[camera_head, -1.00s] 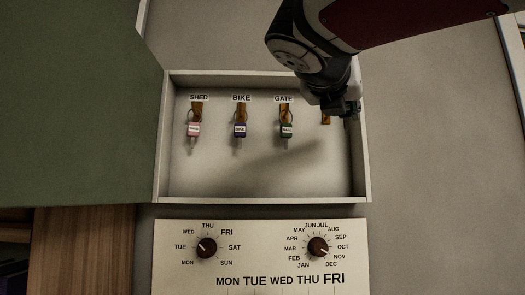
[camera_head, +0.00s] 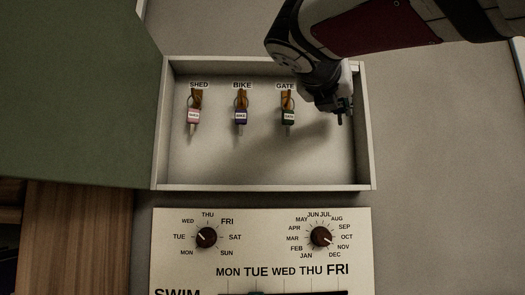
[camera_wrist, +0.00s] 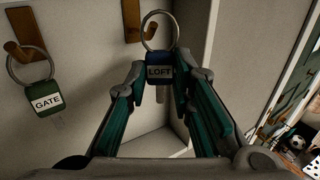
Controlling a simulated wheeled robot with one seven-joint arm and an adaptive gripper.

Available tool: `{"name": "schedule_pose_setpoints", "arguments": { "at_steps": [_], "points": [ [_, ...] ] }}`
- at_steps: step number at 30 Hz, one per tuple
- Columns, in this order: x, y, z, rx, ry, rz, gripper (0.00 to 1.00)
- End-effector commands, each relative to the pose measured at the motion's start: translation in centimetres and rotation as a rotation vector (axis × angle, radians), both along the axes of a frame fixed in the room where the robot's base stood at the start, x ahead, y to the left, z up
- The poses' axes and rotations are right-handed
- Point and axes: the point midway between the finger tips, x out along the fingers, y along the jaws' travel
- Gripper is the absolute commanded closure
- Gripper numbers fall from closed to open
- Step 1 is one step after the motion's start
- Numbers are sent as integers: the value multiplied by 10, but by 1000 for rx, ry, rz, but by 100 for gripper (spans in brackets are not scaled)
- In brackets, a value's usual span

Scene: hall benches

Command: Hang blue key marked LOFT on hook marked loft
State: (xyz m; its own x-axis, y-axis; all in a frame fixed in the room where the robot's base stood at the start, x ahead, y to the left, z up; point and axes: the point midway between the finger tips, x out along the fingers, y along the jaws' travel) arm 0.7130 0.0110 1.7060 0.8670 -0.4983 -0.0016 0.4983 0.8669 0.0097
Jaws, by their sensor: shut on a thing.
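The blue LOFT key (camera_wrist: 160,72) has a metal ring on top. My gripper (camera_wrist: 161,88) is shut on its blue tag, with the ring standing above the fingertips in the wrist view. An empty wooden hook (camera_wrist: 139,22) shows just to the left of the ring; the ring appears apart from it, though depth is hard to judge. In the head view my gripper (camera_head: 340,115) is at the right end of the key box and covers the hook and its label. The LOFT key is not clear in the head view.
The shallow key box (camera_head: 260,188) holds a pink SHED key (camera_head: 193,116), a purple BIKE key (camera_head: 241,115) and a green GATE key (camera_head: 289,115) on hooks. The box's right wall (camera_head: 362,125) is close beside my gripper. A panel with dials (camera_head: 262,250) sits below.

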Motion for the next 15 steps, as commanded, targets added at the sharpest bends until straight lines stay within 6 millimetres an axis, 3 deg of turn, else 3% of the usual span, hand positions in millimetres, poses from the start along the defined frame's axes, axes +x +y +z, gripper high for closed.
{"name": "schedule_pose_setpoints", "arguments": {
  "at_steps": [15],
  "points": [
    [26, 0, -7, 0, 1, 1, 100]
  ]
}}
